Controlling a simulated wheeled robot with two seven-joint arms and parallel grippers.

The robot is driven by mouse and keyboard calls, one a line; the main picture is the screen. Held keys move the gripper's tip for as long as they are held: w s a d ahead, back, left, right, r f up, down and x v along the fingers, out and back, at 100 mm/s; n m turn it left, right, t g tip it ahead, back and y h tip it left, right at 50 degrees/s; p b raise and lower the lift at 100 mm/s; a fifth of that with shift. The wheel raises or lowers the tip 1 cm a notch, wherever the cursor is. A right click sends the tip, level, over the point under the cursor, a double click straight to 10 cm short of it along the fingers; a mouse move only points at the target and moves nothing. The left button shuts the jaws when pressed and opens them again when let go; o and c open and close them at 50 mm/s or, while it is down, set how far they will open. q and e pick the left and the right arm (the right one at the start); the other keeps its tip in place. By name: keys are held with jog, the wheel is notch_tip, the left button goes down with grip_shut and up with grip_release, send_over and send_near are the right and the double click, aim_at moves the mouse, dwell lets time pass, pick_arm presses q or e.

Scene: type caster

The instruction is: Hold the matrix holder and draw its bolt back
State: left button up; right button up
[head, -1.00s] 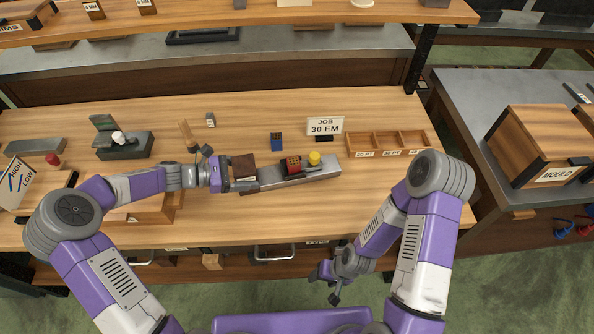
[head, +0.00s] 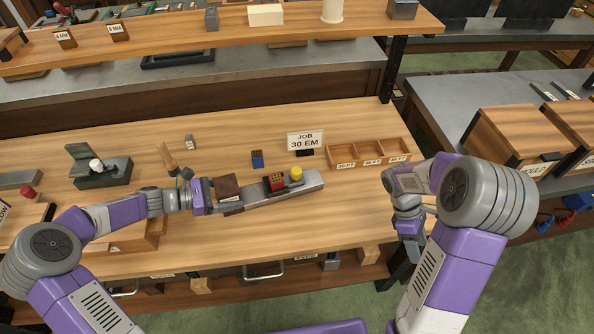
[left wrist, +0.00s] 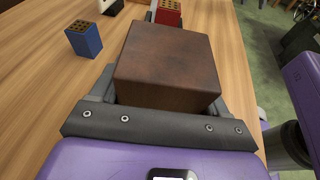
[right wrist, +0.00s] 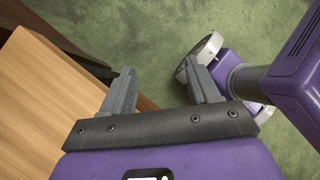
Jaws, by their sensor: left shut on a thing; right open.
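The matrix holder (head: 312,184) is a long grey bar lying on the table. A red block with holes (head: 274,182) and a yellow knob (head: 296,173) sit on it, and a brown block (head: 228,185) is at its left end. My left gripper (head: 230,200) is shut on the brown block, which fills the space between its fingers in the left wrist view (left wrist: 168,65). I cannot pick out the bolt for certain. My right gripper (head: 411,238) is open and empty by the table's right front corner. In the right wrist view its fingers (right wrist: 161,82) are apart over the floor.
A blue block with holes (head: 257,159) stands behind the holder. A "JOB 30 EM" sign (head: 305,141) and a wooden tray with compartments (head: 342,164) are at the back right. A grey device (head: 100,172) stands at the left.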

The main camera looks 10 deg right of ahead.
jog(key=shift+m+t, duration=0.8)
jog(key=w+a+r, duration=0.1)
jog(key=w, duration=0.2)
jog(key=w+a+r, duration=0.1)
jog(key=w+a, duration=0.1)
jog(key=w, duration=0.1)
jog(key=w+a+r, duration=0.1)
jog(key=w, duration=0.2)
jog(key=shift+w+a+r, duration=0.15)
jog(key=shift+w, duration=0.1)
jog(key=w+a+r+m+t, duration=0.1)
jog(key=w+a+r+t, duration=0.1)
jog(key=w+a+r, duration=0.35)
notch_tip(320, 180, up, 8)
jog(key=m+t+y, duration=0.3)
send_over(297, 171)
notch_tip(297, 171, down, 11)
jog(key=shift+w+f, duration=0.1)
jog(key=shift+f, duration=0.05)
jog(key=c, duration=1)
